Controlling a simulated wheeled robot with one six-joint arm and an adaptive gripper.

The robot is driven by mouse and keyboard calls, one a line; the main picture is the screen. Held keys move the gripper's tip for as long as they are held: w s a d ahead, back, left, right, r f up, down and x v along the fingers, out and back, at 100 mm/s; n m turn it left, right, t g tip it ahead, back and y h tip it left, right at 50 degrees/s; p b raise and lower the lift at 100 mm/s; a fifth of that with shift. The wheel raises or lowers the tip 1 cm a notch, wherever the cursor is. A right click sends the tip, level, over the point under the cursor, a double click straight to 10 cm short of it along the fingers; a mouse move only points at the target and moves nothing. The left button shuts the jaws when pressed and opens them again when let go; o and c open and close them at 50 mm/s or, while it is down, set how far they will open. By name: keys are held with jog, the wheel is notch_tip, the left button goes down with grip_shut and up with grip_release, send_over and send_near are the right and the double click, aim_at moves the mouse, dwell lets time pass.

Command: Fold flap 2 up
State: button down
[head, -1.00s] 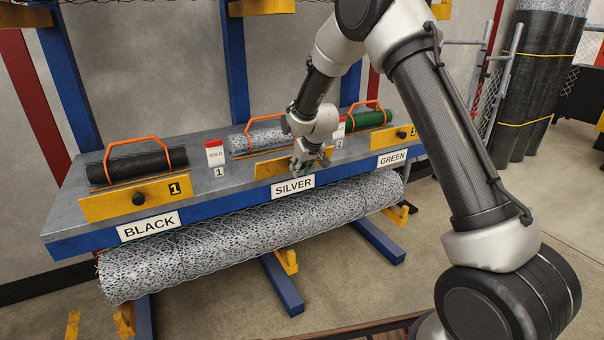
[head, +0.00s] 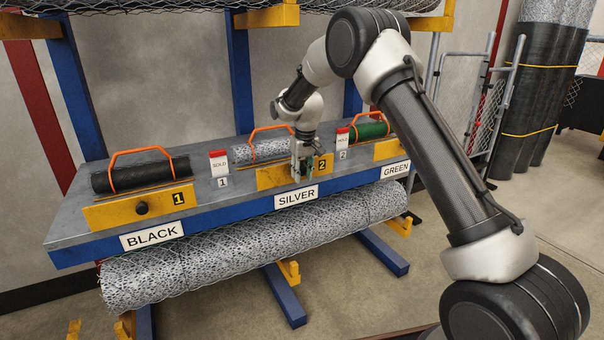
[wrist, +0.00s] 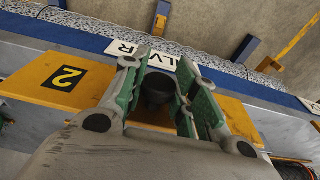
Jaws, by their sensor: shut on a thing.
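Flap 2 is a yellow plate (head: 270,178) with a black "2" label, on the front of the grey shelf behind the SILVER sign. It also shows in the wrist view (wrist: 35,83), where its round black knob (wrist: 157,88) sits between my fingers. My gripper (head: 303,172) is at the right part of the flap, fingers pointing down, shut on the knob. The gripper hides the knob in the head view. Behind the flap lies a silver mesh roll (head: 262,150) with an orange handle.
Flap 1 (head: 140,205), with a black roll (head: 140,175), is at left. Flap 3 (head: 390,149), with a green roll (head: 370,131), is at right. A large mesh roll (head: 250,245) lies below the shelf.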

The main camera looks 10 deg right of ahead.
jog(key=c, duration=1.1)
grip_release()
jog(key=shift+c, duration=0.2)
notch_tip(320, 180, up, 12)
jog(key=s, duration=0.1)
jog(key=shift+s+d, duration=0.3)
jog(key=shift+s, duration=0.05)
jog(key=shift+f, duration=0.1)
